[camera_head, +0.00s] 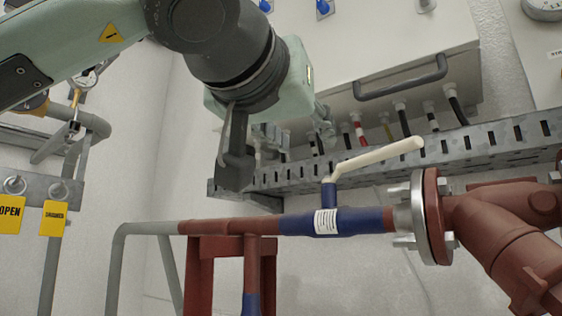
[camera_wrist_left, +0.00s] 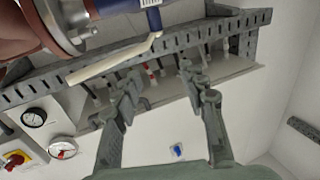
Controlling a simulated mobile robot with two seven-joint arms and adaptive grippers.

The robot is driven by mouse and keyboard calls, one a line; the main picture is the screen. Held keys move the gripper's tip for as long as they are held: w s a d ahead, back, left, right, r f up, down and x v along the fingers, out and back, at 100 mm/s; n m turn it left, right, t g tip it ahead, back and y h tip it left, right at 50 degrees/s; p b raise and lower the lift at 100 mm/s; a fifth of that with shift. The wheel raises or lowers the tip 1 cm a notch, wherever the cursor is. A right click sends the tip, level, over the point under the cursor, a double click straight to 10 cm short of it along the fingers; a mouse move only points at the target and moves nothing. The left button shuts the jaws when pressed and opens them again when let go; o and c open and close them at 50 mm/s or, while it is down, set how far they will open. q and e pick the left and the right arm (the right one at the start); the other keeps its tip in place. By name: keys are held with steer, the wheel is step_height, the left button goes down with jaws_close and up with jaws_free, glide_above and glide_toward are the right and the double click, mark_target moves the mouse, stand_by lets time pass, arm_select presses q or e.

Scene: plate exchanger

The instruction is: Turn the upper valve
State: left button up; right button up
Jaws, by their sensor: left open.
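The upper valve (camera_head: 331,222) is a blue body with a white label on the pipe, in the centre of the head view. Its cream lever handle (camera_head: 380,157) slopes up to the right from a blue stem. My left gripper (camera_head: 279,155) is open and empty, above and left of the valve, apart from the handle. In the left wrist view, the gripper (camera_wrist_left: 158,90) has its two fingers spread. There the handle (camera_wrist_left: 108,62) lies beyond and left of the fingers, and the blue valve (camera_wrist_left: 153,16) is at the top. My right gripper is not in view.
A perforated metal cable tray (camera_head: 450,148) runs behind the handle, below a white cabinet (camera_head: 400,55) with a grey bar handle. A flange (camera_head: 430,216) and red-brown pipes stand right of the valve. Another blue part (camera_head: 251,303) shows below. Yellow tags (camera_head: 54,218) hang at left.

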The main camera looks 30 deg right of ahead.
arm_select(q)
steer(key=x, duration=0.6)
steer(key=shift+c, duration=0.3)
jaws_close()
steer(key=shift+o, duration=0.3)
jaws_free()
steer(key=shift+s, duration=0.1)
